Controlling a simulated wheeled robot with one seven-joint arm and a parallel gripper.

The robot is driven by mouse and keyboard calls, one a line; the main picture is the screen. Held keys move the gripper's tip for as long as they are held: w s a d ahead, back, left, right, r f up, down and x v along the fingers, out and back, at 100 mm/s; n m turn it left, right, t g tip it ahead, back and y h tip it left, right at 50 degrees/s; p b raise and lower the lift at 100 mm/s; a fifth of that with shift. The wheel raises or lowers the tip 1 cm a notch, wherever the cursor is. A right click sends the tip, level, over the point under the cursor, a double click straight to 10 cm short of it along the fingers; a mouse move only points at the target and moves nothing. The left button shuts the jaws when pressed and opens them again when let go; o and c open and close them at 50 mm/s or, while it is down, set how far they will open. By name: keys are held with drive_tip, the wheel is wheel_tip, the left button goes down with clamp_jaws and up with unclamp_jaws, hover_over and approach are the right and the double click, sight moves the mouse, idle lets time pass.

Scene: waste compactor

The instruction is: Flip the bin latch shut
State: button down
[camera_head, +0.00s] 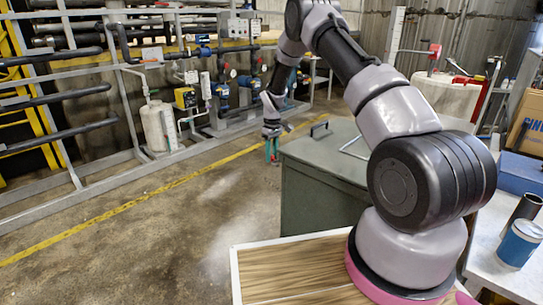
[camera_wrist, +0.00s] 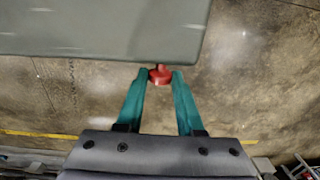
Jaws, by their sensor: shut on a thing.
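The bin (camera_head: 310,195) is a grey-green box in the middle of the head view. Its surface (camera_wrist: 100,35) fills the top of the wrist view. The latch, a small red rounded piece (camera_wrist: 160,75), shows just off the bin's edge. My gripper (camera_wrist: 161,80) has teal fingers on either side of the latch and is shut on it at the fingertips. In the head view my gripper (camera_head: 272,152) points down beside the bin's far left corner.
Pipes, valves and a white tank (camera_head: 159,126) line the wall behind. The concrete floor (camera_head: 150,220) left of the bin is clear, crossed by a yellow line. A cup (camera_head: 519,243) stands on the right-hand table.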

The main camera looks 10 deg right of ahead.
drive_tip(key=shift+w+d+r+g+y, duration=0.35)
drive_tip(key=shift+d+r+g+y, duration=0.2)
drive_tip(key=shift+g+y, duration=0.65)
drive_tip(key=shift+w+d+r+g+y, duration=0.5)
drive_tip(key=shift+g+y, duration=0.3)
drive_tip(key=shift+y, duration=0.65)
drive_tip(key=shift+w+d+r+g+y, duration=0.25)
drive_tip(key=shift+d+r+g+y, duration=0.3)
drive_tip(key=shift+g+y, duration=0.65)
drive_tip(key=shift+r+y, duration=0.1)
drive_tip(key=shift+y, duration=0.15)
drive_tip(key=c, duration=0.6)
unclamp_jaws()
drive_tip(key=shift+o, duration=0.2)
drive_tip(key=v, duration=0.7)
drive_tip(key=shift+r, duration=0.2)
drive_tip(key=shift+d, duration=0.1)
